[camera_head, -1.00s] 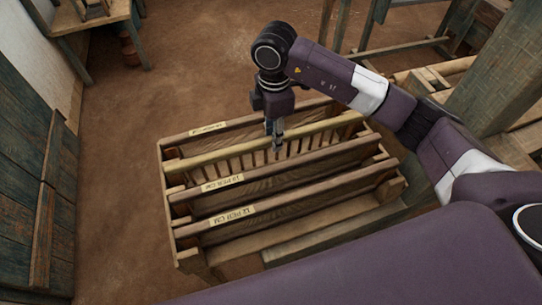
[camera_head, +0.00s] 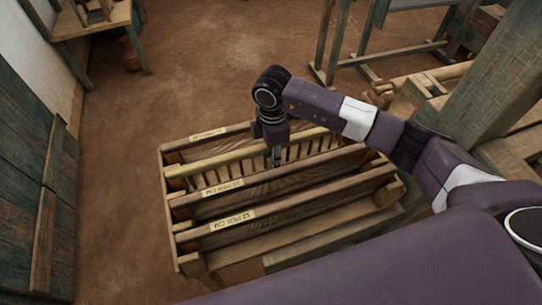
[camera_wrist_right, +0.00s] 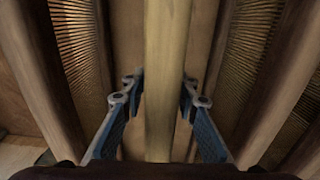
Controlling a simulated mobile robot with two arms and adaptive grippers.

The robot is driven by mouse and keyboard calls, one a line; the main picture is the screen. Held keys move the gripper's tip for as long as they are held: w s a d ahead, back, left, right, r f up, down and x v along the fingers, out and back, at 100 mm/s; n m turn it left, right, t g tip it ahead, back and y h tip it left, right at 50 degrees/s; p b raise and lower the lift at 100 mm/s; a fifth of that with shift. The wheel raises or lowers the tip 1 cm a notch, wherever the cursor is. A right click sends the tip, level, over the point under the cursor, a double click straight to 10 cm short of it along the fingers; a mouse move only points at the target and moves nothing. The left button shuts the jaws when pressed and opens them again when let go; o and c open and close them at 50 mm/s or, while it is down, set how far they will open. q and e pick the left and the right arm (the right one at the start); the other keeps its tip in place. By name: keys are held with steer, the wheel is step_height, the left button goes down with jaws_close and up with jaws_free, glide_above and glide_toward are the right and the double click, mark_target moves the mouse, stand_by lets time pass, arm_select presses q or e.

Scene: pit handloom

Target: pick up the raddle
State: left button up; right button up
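The raddle (camera_head: 218,159) is a pale wooden bar with a row of pegs below it. It lies lengthwise in a wooden rack, among darker bars. My right gripper (camera_head: 276,158) is low over the bar, right of its middle. In the right wrist view the raddle (camera_wrist_right: 164,60) runs up the middle, and the fingers of my right gripper (camera_wrist_right: 160,95) stand open on either side of it. A gap shows on the left of the bar; the right finger looks close to it, contact unclear. My left gripper is not in view.
The rack (camera_head: 190,262) holds darker reeds with pale labels (camera_head: 233,221) in front of and behind the raddle. Loom timbers (camera_head: 500,75) stand at the right, a small table (camera_head: 95,25) at the back left. The earth floor left of the rack is clear.

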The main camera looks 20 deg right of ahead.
jaws_close()
steer(key=shift+w+r, duration=0.1)
steer(key=shift+r, duration=0.05)
